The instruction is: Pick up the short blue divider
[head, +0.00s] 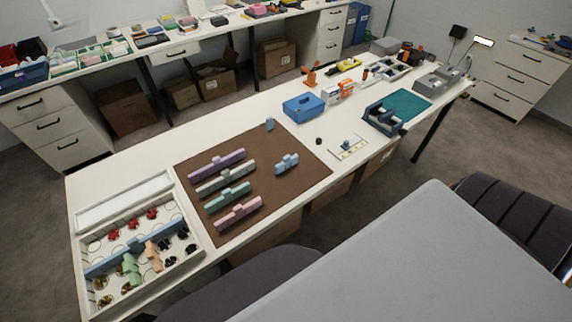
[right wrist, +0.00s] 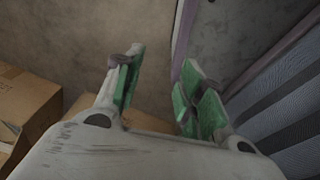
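The short blue divider (head: 287,163) lies on the right part of the brown mat (head: 290,142) in the head view, with a raised part in its middle. A purple divider (head: 216,164), a grey-green divider (head: 222,179), a teal divider (head: 228,195) and a pink divider (head: 238,213) lie left of it. A smaller blue piece (head: 269,124) stands at the mat's back edge. My right gripper (right wrist: 160,82) is open and empty in the right wrist view, its green-padded fingers apart over floor. Neither gripper shows in the head view.
A white compartment box (head: 92,232) with a long blue divider (head: 125,246) stands left of the mat. A blue box (head: 303,107) stands behind it. A grey surface (head: 430,250) and dark chairs (head: 515,213) are in front. Cartons (right wrist: 30,100) show in the right wrist view.

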